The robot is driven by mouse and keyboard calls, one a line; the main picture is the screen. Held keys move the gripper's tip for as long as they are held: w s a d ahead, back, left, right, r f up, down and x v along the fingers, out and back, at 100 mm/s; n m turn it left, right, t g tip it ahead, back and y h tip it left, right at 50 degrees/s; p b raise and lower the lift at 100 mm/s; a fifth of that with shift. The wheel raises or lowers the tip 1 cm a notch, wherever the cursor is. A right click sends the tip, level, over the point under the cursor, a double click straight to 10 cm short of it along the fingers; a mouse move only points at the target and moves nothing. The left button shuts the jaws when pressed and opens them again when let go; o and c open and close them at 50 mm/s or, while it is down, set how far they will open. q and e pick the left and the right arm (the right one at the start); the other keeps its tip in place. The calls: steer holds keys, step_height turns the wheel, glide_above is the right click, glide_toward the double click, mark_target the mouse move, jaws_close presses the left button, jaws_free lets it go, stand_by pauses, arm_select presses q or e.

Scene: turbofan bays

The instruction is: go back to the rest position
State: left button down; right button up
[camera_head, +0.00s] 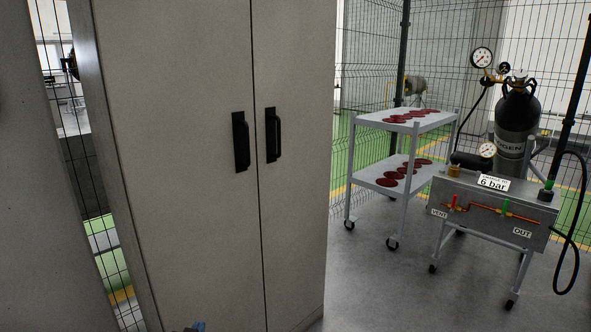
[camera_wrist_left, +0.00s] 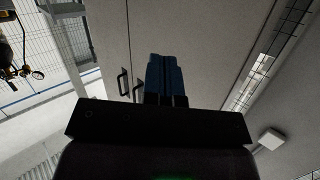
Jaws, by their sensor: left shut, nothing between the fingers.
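My left gripper (camera_wrist_left: 163,76) shows in the left wrist view with its two blue fingers together and nothing between them. In the head view only a small blue tip of my left gripper (camera_head: 197,327) shows at the bottom edge, in front of the tall grey cabinet (camera_head: 180,200). The cabinet's two doors are shut, with black handles (camera_head: 241,141) side by side. It also fills much of the left wrist view (camera_wrist_left: 190,35), tilted there. My right gripper is in neither view.
A white two-shelf cart (camera_head: 402,124) with several dark red discs stands right of the cabinet. Farther right are a wheeled test panel (camera_head: 490,205), a dark gas cylinder (camera_head: 517,115) and a black hose. Mesh fencing runs behind. Grey floor (camera_head: 380,290) is clear in front of the cart.

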arm_select(q)
steer(key=s+a+g+p, duration=0.2)
steer(key=s+p, duration=0.1)
steer(key=s, duration=1.6)
steer(key=s+a+g+p, duration=0.2)
steer(key=s+p, duration=0.1)
steer(key=s, duration=1.7)
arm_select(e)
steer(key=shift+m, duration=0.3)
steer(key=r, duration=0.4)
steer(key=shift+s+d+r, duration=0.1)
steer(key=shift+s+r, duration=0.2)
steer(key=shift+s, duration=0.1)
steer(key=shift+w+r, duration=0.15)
